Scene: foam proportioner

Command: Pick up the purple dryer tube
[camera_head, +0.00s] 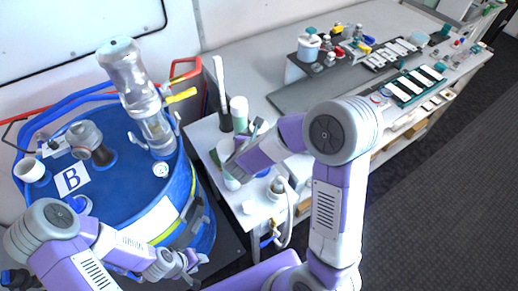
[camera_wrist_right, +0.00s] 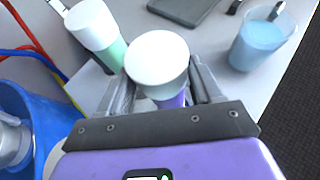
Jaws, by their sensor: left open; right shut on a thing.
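The purple dryer tube (camera_wrist_right: 172,102) has a wide white cap (camera_wrist_right: 157,58) in the right wrist view. It stands between the two fingers of my right gripper (camera_wrist_right: 160,92), which is shut on it. Most of its body is hidden below the cap and behind the gripper. In the head view my right gripper (camera_head: 240,152) is over the near left end of the bench, and I cannot clearly make out the tube there. My left gripper (camera_head: 186,264) is open and empty, low in front of the blue drum.
A green tube with a white cap (camera_wrist_right: 93,25) is close beside the held tube. A cup of blue liquid (camera_wrist_right: 262,42) is to the right. The blue drum (camera_head: 118,190) with clear column (camera_head: 135,80) stands left. The bench's far part holds a dark mat (camera_head: 300,97) and small parts.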

